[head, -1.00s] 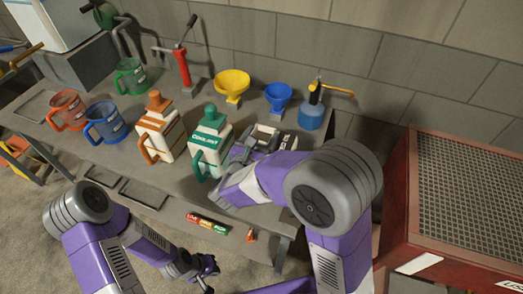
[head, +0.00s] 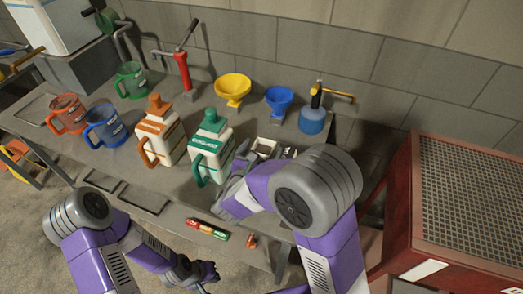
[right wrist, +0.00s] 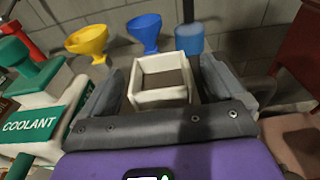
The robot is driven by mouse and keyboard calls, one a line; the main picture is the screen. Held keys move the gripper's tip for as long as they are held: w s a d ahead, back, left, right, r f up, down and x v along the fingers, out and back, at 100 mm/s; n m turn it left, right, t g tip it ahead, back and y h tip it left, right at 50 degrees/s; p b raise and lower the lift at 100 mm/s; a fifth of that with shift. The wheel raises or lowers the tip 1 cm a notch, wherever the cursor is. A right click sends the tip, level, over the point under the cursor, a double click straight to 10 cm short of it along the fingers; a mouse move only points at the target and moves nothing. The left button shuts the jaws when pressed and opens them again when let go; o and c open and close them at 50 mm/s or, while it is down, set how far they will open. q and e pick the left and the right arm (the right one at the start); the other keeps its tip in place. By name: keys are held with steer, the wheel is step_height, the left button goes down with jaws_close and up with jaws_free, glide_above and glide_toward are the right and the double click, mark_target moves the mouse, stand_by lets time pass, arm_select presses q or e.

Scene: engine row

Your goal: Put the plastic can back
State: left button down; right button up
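A white plastic can with a teal top and handle (head: 211,150) stands upright on the bench. In the right wrist view, this can (right wrist: 40,125) is at left and reads COOLANT. A similar can with an orange top (head: 160,135) stands to its left. My right gripper (head: 243,163) is low, just right of the teal can, partly hidden by my arm. Its fingers (right wrist: 163,72) are apart, with an open-topped white square box (right wrist: 160,98) showing between or just beyond them; contact cannot be told. My left gripper (head: 207,272) hangs in front of the bench, its fingers too small to judge.
Red (head: 68,114), blue (head: 104,125) and green (head: 130,80) jugs stand at left. Yellow (head: 233,88) and blue (head: 279,100) funnels and a blue torch canister (head: 312,120) stand behind. A red cabinet (head: 470,200) is at right.

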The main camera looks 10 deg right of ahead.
steer(key=shift+r, duration=0.25)
steer(key=p+v, duration=0.1)
steer(key=v, duration=1.1)
